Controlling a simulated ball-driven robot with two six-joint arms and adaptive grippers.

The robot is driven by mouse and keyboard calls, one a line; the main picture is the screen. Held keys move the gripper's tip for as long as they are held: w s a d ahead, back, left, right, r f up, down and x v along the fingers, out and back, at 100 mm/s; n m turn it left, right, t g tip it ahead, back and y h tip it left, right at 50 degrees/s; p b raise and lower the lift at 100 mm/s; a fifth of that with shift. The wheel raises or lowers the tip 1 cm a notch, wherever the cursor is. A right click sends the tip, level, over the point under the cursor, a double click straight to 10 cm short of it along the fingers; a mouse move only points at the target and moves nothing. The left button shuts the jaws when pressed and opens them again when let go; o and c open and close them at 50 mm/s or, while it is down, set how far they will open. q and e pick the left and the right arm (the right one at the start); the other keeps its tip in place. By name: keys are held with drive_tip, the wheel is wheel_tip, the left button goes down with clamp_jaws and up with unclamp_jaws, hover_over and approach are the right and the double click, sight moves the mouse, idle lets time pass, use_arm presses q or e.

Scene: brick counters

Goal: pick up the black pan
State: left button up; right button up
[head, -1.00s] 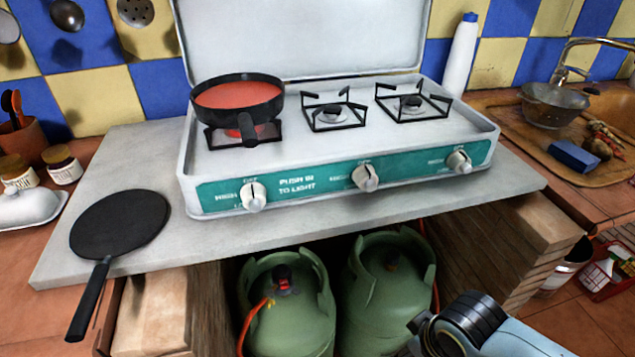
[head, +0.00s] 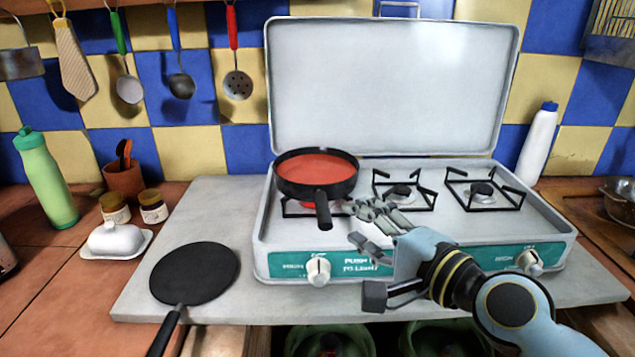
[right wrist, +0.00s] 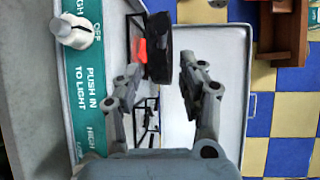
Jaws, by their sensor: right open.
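A black pan (head: 343,184) with red contents sits on the stove's left burner, its handle (head: 323,210) pointing to the front. A flat black pan (head: 195,273) lies on the grey counter at the left, its handle running past the bottom edge. My right gripper (head: 352,222) is open and empty, just right of the handle of the pan on the stove. In the right wrist view, that pan's dark side (right wrist: 159,45) shows beyond and between the spread fingers (right wrist: 160,68); its handle is not clear there. My left gripper is out of view.
The white camping stove (head: 420,225) has its lid (head: 395,90) raised behind the burners. A white bottle (head: 537,145) stands right of it. A butter dish (head: 117,240), jars (head: 115,208) and a green bottle (head: 47,180) stand at the left. Utensils hang on the tiled wall.

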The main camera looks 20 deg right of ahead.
sight(321, 196)
drive_tip(key=x, duration=1)
drive_tip(key=shift+w+a+r+p, duration=0.1)
drive_tip(key=shift+w+a+p, duration=0.05)
drive_tip(key=shift+w+p, duration=0.25)
drive_tip(key=shift+s, duration=0.15)
clamp_jaws()
drive_tip(key=shift+r, duration=0.15)
